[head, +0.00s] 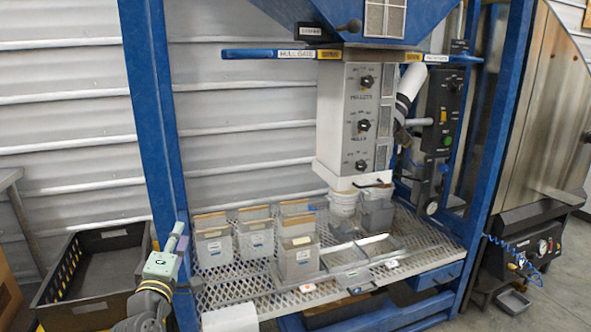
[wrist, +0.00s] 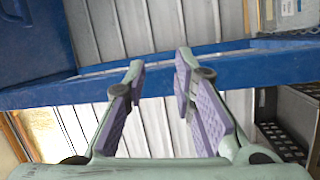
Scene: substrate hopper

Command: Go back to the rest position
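My gripper (head: 175,243) is at the lower left of the head view, beside the blue frame post (head: 158,130) and in front of it. In the wrist view my gripper (wrist: 160,72) shows two fingers with purple pads, set apart with nothing between them. A blue beam (wrist: 60,93) of the frame crosses behind the fingertips. From these views I cannot tell whether the fingers touch the frame.
A black crate (head: 85,307) stands left of my gripper. Several grey bins (head: 213,248) stand on the mesh shelf (head: 245,285) to the right. The hopper's control box (head: 342,115) hangs above the shelf. A metal cabinet (head: 535,110) is at far right.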

